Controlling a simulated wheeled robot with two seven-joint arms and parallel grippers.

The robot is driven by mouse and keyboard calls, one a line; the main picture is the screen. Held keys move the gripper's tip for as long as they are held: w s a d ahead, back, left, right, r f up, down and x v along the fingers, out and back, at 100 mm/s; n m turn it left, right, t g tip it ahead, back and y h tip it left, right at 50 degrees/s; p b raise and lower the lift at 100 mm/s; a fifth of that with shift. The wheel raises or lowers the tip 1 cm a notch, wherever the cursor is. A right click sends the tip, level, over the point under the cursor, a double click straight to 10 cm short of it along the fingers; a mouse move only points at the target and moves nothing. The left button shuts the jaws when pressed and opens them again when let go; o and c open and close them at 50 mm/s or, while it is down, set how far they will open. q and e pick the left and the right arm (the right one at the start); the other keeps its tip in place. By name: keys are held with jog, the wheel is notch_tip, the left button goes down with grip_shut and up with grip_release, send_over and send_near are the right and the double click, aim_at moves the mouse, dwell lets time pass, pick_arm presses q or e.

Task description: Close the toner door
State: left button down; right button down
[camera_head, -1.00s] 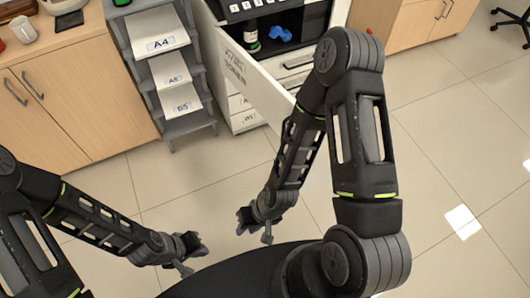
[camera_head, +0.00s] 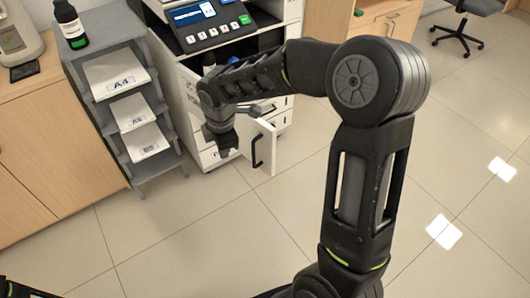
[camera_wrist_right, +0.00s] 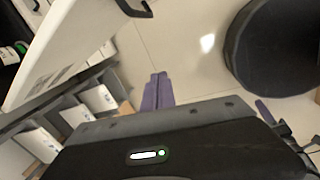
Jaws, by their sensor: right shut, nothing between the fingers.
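The white toner door (camera_head: 262,140) stands open at the front of the white printer (camera_head: 285,90), with a black handle (camera_head: 258,152) on its face. My right gripper (camera_head: 228,150) is shut and empty, beside the door in the head view. In the right wrist view the purple fingers (camera_wrist_right: 157,92) are together, with floor behind them. The door (camera_wrist_right: 70,45) fills that view's upper left, and its handle (camera_wrist_right: 133,8) is at the top edge. My right arm hides much of the door and compartment. My left gripper is out of view.
A grey paper rack (camera_head: 165,150) with labelled trays stands just left of the printer, with a dark bottle (camera_head: 72,28) on top. Wooden cabinets (camera_head: 40,150) stand further left. The tiled floor (camera_head: 190,240) in front is clear. An office chair (camera_head: 462,35) is far right.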

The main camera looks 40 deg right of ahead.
aim_at(266, 148)
jog(key=s+d+r+n+g+h, duration=0.1)
jog(key=s+d+r+n+h, duration=0.1)
jog(key=d, duration=0.4)
notch_tip(266, 148, up, 2)
jog(key=shift+s+n+g, duration=0.4)
jog(key=shift+s+n, duration=0.2)
jog(key=shift+n, duration=0.4)
jog(key=shift+f, duration=0.1)
jog(key=shift+w+d+f+b, duration=0.15)
jog(key=shift+d+f, duration=0.9)
jog(key=shift+f, duration=0.55)
jog(key=shift+w+d+f+b, duration=0.1)
jog(key=shift+w+d+f, duration=0.1)
jog(key=shift+d+f, duration=1.15)
jog(key=shift+w+d+f+b, duration=0.15)
jog(key=shift+d+f, duration=0.6)
jog(key=shift+f, duration=1.1)
